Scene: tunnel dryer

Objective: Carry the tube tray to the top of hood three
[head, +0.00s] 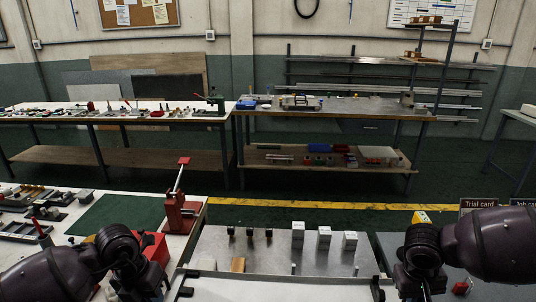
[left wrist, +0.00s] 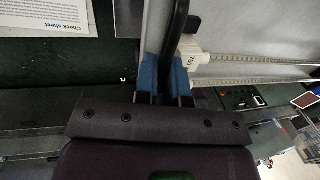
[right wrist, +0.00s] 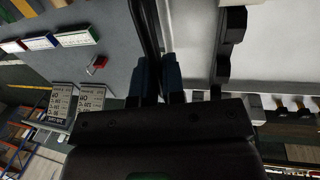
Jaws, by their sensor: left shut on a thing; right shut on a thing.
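The tube tray (head: 280,290) shows as a pale flat surface at the bottom of the head view, cut off by the frame. My left gripper (left wrist: 165,82) is shut on a black handle (left wrist: 178,30) at the tray's left side, beside a white tag with partly hidden lettering. My right gripper (right wrist: 157,80) is shut on a black handle (right wrist: 148,30) at its right side; the pale tray also shows in the right wrist view (right wrist: 190,40). The tray's contents are not visible. I cannot identify hood three in these views.
Just beyond the tray is a metal surface (head: 220,245) with several white blocks (head: 324,238) and dark pieces. At left a white bench holds a red press (head: 178,212) and green mat (head: 120,215). Beyond a yellow floor line (head: 320,205) stand long benches (head: 340,108). Cards stand at right.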

